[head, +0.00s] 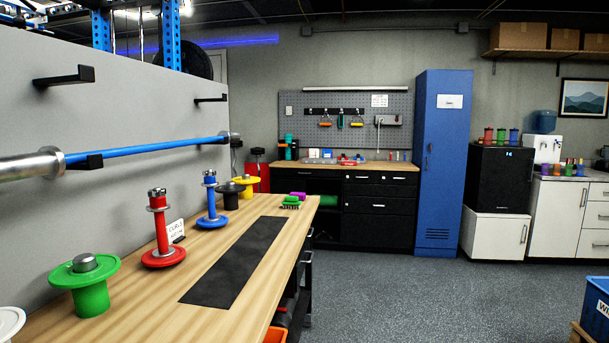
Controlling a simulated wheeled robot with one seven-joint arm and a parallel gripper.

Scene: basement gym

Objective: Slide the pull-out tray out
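I cannot single out the pull-out tray with certainty. The black workbench cabinet (380,224) at the back wall has closed drawers with silver handles on its right. On its left is a dark open bay (327,213) with something green inside, too dim to make out. A white cabinet (496,236) with a handle stands under a black appliance (497,181) at the right. My gripper is not in view.
A long wooden bench (135,277) with coloured spools fills the left foreground. A barbell (140,149) hangs above it. A blue locker (442,165) stands beside the workbench. A blue bin (597,308) is at lower right. The grey floor (430,300) between is clear.

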